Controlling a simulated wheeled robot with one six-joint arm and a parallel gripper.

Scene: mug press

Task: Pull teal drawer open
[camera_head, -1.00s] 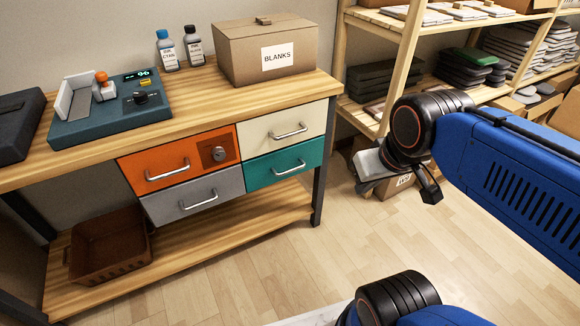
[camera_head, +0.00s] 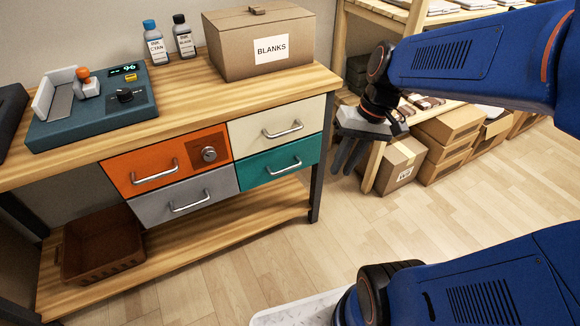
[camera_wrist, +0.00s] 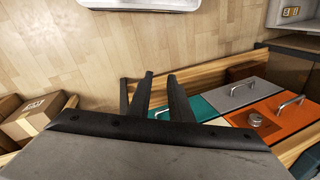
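The teal drawer (camera_head: 270,168) is the lower right of the drawers under the workbench top, and it looks shut. Its silver bar handle (camera_head: 283,167) runs across its front. My gripper (camera_head: 343,172) is in the air to the right of the drawer, beyond the bench's right leg in the picture, and touches nothing. In the wrist view my gripper's two dark fingers (camera_wrist: 162,92) stand apart with nothing between them. The teal drawer (camera_wrist: 197,105) shows there just past the fingers, partly hidden by the gripper body. Its handle also shows in the wrist view (camera_wrist: 163,112).
An orange drawer (camera_head: 128,178) with a lock, a grey drawer (camera_head: 160,205) and a cream drawer (camera_head: 255,128) adjoin the teal one. A dark bench leg (camera_head: 317,185) stands right of it. Cardboard boxes (camera_head: 398,165) sit by the shelf. The floor before the drawers is clear.

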